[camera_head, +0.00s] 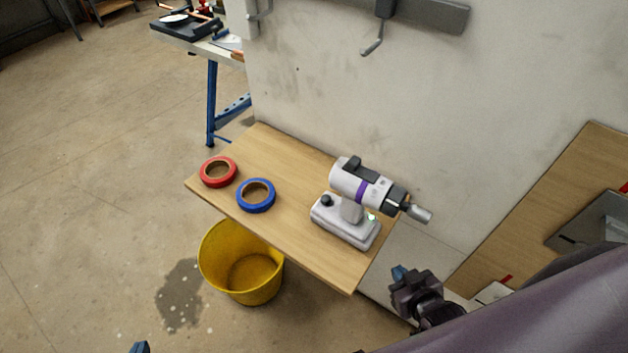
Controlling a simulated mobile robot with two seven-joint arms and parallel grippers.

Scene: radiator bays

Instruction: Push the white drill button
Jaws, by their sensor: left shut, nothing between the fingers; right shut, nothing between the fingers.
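A white drill (345,222) with a purple band, a dark chuck end and a white base stands on the wooden table (285,150), near its right end. A small green-lit spot (371,217) shows on the right of its base, and a dark round knob (326,200) on the left. I cannot tell which is the button. My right gripper (399,273), dark with blue fingertips, is shut and empty, below and right of the drill and apart from it. Only the blue tip of my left gripper (140,347) shows at the bottom edge, shut and far from the drill.
A red tape roll (205,177) and a blue tape roll (242,201) lie on the table left of the drill. A yellow bucket (213,262) stands on the floor below the front edge. A pale wall (400,110) rises behind. A wooden board (545,205) is at the right.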

